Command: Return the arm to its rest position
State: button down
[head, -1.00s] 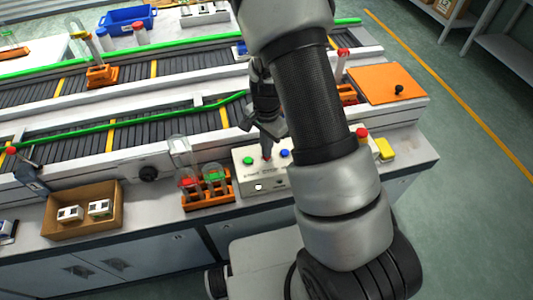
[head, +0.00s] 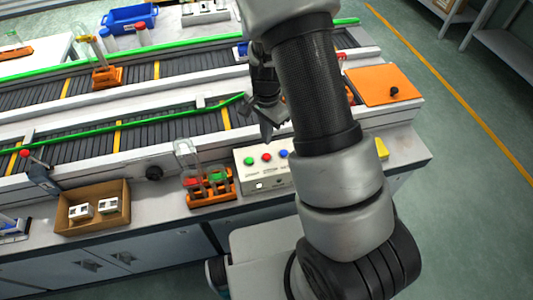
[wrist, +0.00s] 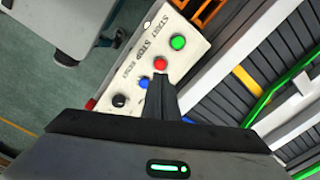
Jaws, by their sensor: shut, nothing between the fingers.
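My gripper (head: 270,132) hangs in the head view above the conveyor's near edge, just behind the control box (head: 246,178). Part of it is hidden behind my arm. In the wrist view my gripper (wrist: 160,82) is shut and empty, its fingertips in line with the red button. The control box (wrist: 146,45) carries a green button (wrist: 178,42), a red button (wrist: 160,64) and a blue button (wrist: 144,83). In the head view the gripper appears apart from the buttons.
An orange rack (head: 209,196) with tubes stands left of the control box. A cardboard box (head: 92,224) with small white items sits further left. The conveyor (head: 150,135) with green rails runs behind. An orange panel (head: 382,87) is at right; open floor lies beyond.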

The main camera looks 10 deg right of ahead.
dwell(0.4)
jog(key=s+a+r+n+t+y, duration=0.1)
jog(key=s+r+n, duration=0.2)
jog(key=r, duration=0.8)
jog(key=s+a+r+n+t, duration=0.1)
jog(key=s+r+n+t, duration=0.15)
jog(key=r, duration=0.85)
jog(key=s+d+r+n+t+h, duration=0.1)
jog(key=s+d+r+n+t, duration=0.1)
jog(key=s+r+n, duration=0.4)
jog(key=s+r, duration=0.4)
jog(key=s, duration=0.3)
jog(key=shift+r+n, duration=0.1)
jog(key=shift+n, duration=0.15)
jog(key=shift+d, duration=0.1)
